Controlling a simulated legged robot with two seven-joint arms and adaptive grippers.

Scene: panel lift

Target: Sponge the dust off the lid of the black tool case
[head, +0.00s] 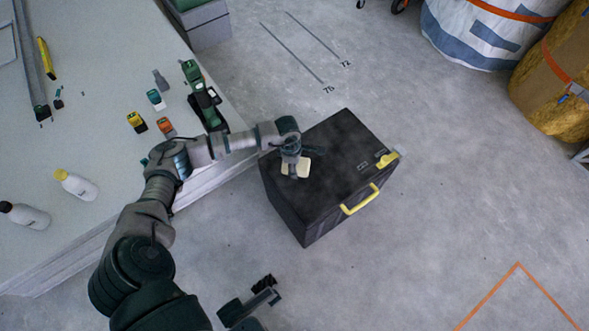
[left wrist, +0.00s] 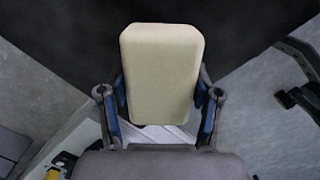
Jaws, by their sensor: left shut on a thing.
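The black tool case (head: 335,150) stands on the floor, its lid facing up with faint greyish dusty patches. It has a yellow handle (head: 360,199) and a yellow latch (head: 387,160). My left gripper (head: 295,163) is over the left part of the lid, shut on a pale cream sponge (head: 301,168). In the left wrist view the sponge (left wrist: 161,75) sits between the two fingers, with the dark case behind it. I cannot tell whether the sponge touches the lid. My right gripper (head: 265,290) is low in the head view, away from the case, its fingers apart and empty.
A pale workbench (head: 100,130) at left bears white bottles (head: 76,184), a green-and-black tool (head: 204,97) and several small items. Its edge runs close beside the case. Large bags (head: 480,35) stand at top right. The floor right of the case is clear.

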